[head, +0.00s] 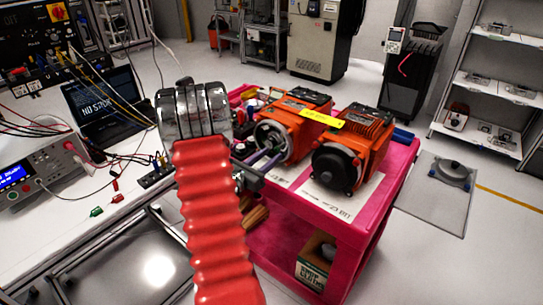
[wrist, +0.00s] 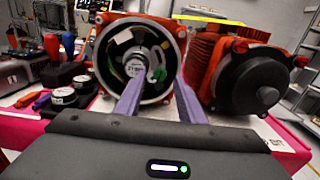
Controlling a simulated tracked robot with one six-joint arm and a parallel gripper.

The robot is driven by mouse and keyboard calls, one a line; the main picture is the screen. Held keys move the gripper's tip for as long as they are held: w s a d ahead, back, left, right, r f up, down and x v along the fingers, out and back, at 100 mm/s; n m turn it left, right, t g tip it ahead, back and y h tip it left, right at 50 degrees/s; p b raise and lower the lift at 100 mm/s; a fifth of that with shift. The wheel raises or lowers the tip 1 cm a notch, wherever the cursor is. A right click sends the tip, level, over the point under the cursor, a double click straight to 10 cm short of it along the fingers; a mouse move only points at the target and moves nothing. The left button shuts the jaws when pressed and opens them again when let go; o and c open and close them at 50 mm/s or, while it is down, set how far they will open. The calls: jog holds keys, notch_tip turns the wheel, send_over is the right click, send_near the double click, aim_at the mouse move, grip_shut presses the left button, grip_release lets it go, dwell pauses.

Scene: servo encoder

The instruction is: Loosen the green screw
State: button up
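The left orange motor (wrist: 172,29) is open at the front, and its round housing shows wires and a pale central encoder disc (wrist: 139,61). Small green parts (wrist: 158,73) show inside it; I cannot tell which is the green screw. My gripper (wrist: 161,79) has two purple fingers, apart with nothing between them, pointing into or just before the housing's lower right. Whether they touch anything is unclear. In the head view, my gripper (head: 268,160) is at the left motor (head: 291,143), partly hidden by my red arm cover.
A second orange motor with a black round cover (head: 338,166) stands to the right on the pink cart (head: 368,220). A yellow label (head: 322,119) bridges the motors.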

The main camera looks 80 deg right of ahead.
jog(key=v, duration=1.2)
jog(key=shift+a, duration=0.15)
dwell(0.3)
